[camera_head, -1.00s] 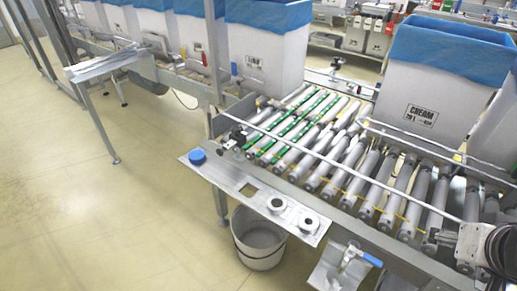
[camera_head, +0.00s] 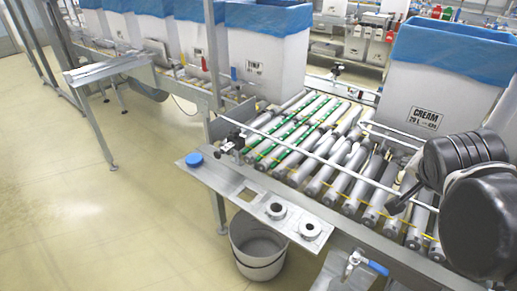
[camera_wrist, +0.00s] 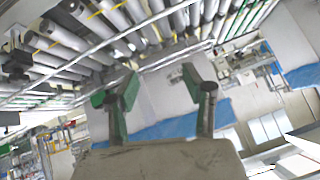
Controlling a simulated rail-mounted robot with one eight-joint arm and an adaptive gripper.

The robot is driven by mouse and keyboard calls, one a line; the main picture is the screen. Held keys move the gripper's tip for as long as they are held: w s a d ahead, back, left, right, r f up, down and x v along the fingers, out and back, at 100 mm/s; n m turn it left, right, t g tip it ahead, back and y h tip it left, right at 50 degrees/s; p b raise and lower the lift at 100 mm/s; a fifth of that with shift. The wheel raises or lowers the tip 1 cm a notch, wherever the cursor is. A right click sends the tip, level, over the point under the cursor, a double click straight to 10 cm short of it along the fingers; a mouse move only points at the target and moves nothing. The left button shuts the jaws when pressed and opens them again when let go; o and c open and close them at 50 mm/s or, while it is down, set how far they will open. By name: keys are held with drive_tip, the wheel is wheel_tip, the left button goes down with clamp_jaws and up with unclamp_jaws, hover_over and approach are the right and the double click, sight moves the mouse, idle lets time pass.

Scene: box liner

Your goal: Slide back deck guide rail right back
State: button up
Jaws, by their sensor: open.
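Two thin guide rails run over the roller deck (camera_head: 325,160). The front rail (camera_head: 330,162) is a long silver bar along the near side, on a dark clamp at its left end. The back right rail (camera_head: 392,139) is a thin bar in front of the CREAM box, its right part hidden behind my dark arm. In the head view my gripper (camera_head: 392,207) shows only in part, above the right end of the deck. In the wrist view my gripper (camera_wrist: 160,85) has its two green-padded fingers spread, with nothing between them.
A white CREAM box (camera_head: 425,100) with blue liner stands behind the deck. More lined boxes (camera_head: 270,62) stand at the back left. A metal plate (camera_head: 250,197) with a blue button juts out in front, above a bucket (camera_head: 257,245). Open floor lies left.

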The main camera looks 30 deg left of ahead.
drive_tip(key=w+a+f+m+t+y+b, duration=0.1)
drive_tip(key=w+a+f+b, duration=0.2)
drive_tip(key=a, duration=0.5)
drive_tip(key=w+a+f+m+t, duration=0.1)
drive_tip(key=w+a+f+m, duration=0.1)
drive_tip(key=w+a+f, duration=0.45)
drive_tip(key=w+a+m+t+y+b, duration=0.1)
drive_tip(key=w+a+b, duration=0.1)
drive_tip(key=a, duration=0.8)
drive_tip(key=t+y, duration=0.1)
drive_tip(key=y, duration=0.6)
approach(217, 157)
drive_tip(key=shift+m, duration=0.3)
drive_tip(key=x, duration=1.1)
drive_tip(key=shift+w+r+p, duration=0.1)
drive_tip(key=shift+r+p, duration=0.05)
drive_tip(key=shift+p, duration=0.15)
clamp_jaws()
